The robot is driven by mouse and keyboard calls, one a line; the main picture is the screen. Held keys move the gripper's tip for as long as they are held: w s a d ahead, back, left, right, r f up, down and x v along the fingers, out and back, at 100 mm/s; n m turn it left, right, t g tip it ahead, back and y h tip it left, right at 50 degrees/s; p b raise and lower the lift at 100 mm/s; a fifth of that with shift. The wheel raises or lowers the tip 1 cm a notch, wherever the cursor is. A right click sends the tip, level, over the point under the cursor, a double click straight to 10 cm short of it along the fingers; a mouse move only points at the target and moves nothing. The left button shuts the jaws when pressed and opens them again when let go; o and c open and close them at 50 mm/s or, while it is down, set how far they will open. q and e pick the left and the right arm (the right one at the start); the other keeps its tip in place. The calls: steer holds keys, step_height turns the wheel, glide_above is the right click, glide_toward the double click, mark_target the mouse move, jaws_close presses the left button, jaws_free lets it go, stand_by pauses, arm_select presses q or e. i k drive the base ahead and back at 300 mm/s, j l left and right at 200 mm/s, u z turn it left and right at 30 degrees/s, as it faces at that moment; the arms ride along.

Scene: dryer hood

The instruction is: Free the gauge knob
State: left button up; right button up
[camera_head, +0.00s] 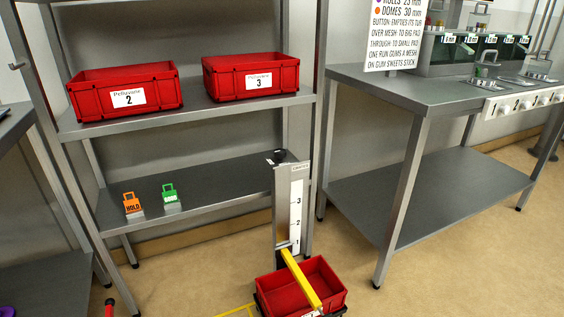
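A grey upright gauge post (282,215) with a white scale strip (296,212) marked 1, 2, 3 stands in front of the shelf rack. A small black part (279,157) sits at its top; I cannot tell whether it is the gauge knob. A yellow bar (301,280) slopes from the low part of the post across a red crate (333,290) on the floor. Whether the bar touches the crate is unclear. Neither of my grippers is in view.
Red bins 2 (90,101) and 3 (225,83) stand on the upper shelf. An orange HOLD tag (131,202) and a green tag (169,191) stand on the lower shelf. A steel bench (385,90) stands right. Floor between bench and crate is clear.

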mark_target(280, 153)
steer(key=i+j+z, duration=0.2)
steer(key=z, duration=0.15)
steer(key=i+j+z, duration=0.35)
